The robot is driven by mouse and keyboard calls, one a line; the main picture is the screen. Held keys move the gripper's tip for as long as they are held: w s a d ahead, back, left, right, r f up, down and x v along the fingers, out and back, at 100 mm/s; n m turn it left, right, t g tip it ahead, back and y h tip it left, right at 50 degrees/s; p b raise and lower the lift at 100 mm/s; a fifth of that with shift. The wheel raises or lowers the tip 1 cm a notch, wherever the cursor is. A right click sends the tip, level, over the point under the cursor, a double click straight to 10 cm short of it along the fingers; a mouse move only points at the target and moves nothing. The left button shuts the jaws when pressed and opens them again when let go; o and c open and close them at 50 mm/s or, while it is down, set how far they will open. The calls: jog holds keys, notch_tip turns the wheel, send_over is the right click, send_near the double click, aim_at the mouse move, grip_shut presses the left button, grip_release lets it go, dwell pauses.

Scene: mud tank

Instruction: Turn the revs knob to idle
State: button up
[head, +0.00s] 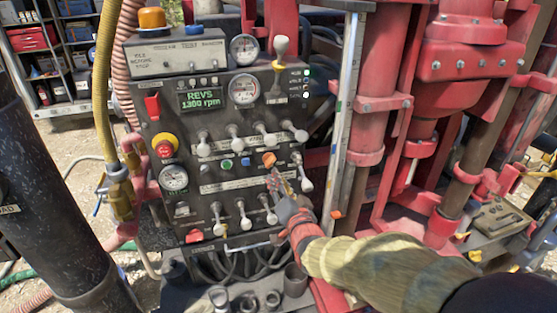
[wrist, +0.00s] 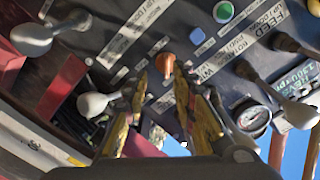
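The control panel (head: 225,130) is dark grey with labelled levers, gauges and buttons. An orange knob (head: 268,159) sits on its right half; I cannot read its label, so I cannot confirm it is the revs knob. My gripper (head: 277,178) is just below this knob in the head view. In the wrist view the orange knob (wrist: 168,62) shows at the tips of my gripper (wrist: 160,80). The fingers are apart with a gap between them, and I see no grip on the knob. A green display (head: 202,99) reads "REVS 1300 rpm".
White-knobbed levers (head: 264,137) stand in a row above the orange knob, and another lever (head: 304,172) is close to its right. Blue and green buttons (head: 227,163) lie to its left. A red emergency-type button (head: 165,147) is at the panel's left. Red rig pipes (head: 380,100) stand at right.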

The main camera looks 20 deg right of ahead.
aim_at(272, 164)
jog(key=shift+m, duration=0.3)
jog(key=shift+w+a+r+p, duration=0.1)
jog(key=shift+w+r+p, duration=0.1)
jog(key=shift+w, duration=1.1)
jog(key=shift+w+d+r+p, duration=0.1)
jog(key=shift+w+r+p, duration=0.1)
jog(key=shift+w, duration=1.05)
jog(key=shift+w+a+r+p, duration=0.1)
jog(key=shift+w+r+p, duration=0.1)
jog(key=shift+w, duration=1.1)
jog(key=shift+c, duration=0.3)
grip_shut()
